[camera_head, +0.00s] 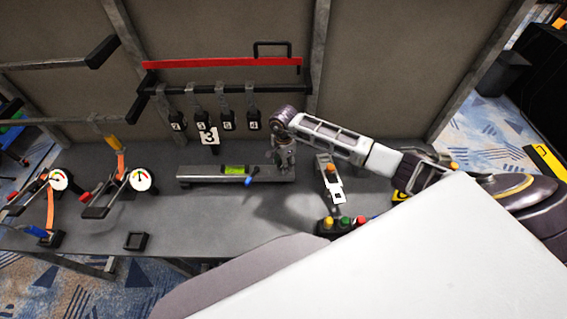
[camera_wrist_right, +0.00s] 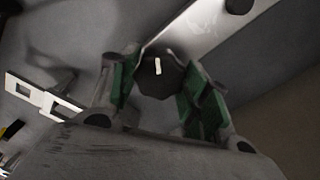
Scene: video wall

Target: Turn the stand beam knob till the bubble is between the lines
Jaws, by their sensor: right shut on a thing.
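The grey stand beam (camera_head: 205,174) lies along the back of the workbench. A green bubble level (camera_head: 234,170) sits on it, too small to tell where the bubble stands. My right gripper (camera_head: 286,160) points down at the beam's right end. In the right wrist view, its green-padded fingers (camera_wrist_right: 160,90) are shut around a dark faceted knob (camera_wrist_right: 158,76) with a white mark, next to the pale beam (camera_wrist_right: 205,22). In the head view the gripper hides the knob. My left gripper is not in view.
A blue-handled lever (camera_head: 250,181) is at the beam's front. Numbered black tags (camera_head: 201,121) hang behind it. Two gauges (camera_head: 138,180) stand at left, and coloured buttons (camera_head: 344,222) at front right. The bench front (camera_head: 190,235) is mostly clear.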

